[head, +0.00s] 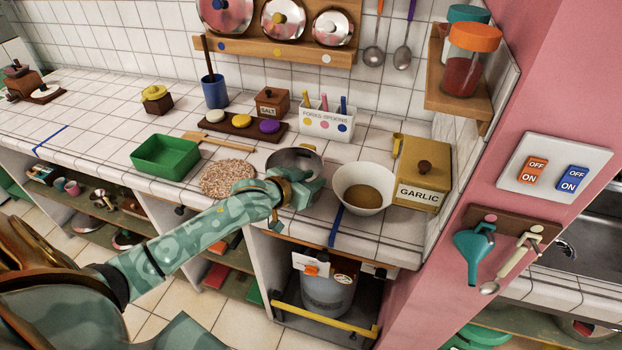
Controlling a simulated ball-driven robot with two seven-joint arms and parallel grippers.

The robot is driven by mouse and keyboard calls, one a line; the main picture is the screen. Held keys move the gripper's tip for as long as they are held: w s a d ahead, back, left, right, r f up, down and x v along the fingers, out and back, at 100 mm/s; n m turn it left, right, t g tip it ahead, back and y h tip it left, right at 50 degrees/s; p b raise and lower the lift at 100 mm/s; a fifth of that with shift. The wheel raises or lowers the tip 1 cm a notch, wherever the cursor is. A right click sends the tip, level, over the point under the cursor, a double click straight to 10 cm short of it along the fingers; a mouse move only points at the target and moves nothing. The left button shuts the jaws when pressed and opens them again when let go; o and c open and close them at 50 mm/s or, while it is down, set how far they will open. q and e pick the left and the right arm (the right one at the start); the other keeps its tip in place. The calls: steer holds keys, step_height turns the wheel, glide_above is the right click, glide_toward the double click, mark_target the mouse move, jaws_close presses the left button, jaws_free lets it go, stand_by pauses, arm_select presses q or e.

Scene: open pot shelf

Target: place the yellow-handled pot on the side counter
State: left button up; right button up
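A round metal pot (294,155) is near the front of the tiled counter, partly covered by my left gripper (296,190). The gripper is at the pot's near side and appears to touch or overlap it. Its fingers are blurred together with the pot's edge, so I cannot tell whether they are open or shut on it. The handle of this pot is hidden, so its colour does not show. I cannot tell whether the pot rests on the counter or is lifted. My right gripper is not in view.
A white bowl (363,188) and a GARLIC box (422,178) stand right of the pot. A woven round mat (227,177) and a green tray (166,157) lie left. Open shelves (100,210) run below the counter. A gas cylinder (327,292) stands underneath.

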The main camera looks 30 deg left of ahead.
arm_select(q)
steer(key=p+v, duration=0.3)
steer(key=v, duration=0.9)
steer(key=s+d+f+g+y, duration=0.15)
steer(key=s+f, duration=0.25)
steer(key=f, duration=0.6)
steer(key=s+d+f+g, duration=0.1)
steer(key=s+f+g, duration=0.15)
steer(key=f, duration=0.65)
steer(key=s+d+f+g, duration=0.1)
steer(key=s+f, duration=0.4)
steer(key=f, duration=0.5)
steer(key=s+d+f+g, duration=0.1)
steer(key=s+f+g, duration=0.1)
steer(key=s+f, duration=0.3)
steer(key=s+d+f+m+g, duration=0.1)
steer(key=s+f, duration=0.4)
steer(key=s, duration=0.9)
steer(key=s+d+f+g, duration=0.2)
steer(key=s+f+g, duration=0.2)
steer(key=s, duration=0.5)
step_height(320, 180, down, 2)
steer(key=shift+s+m, duration=0.35)
steer(key=shift+m, duration=0.05)
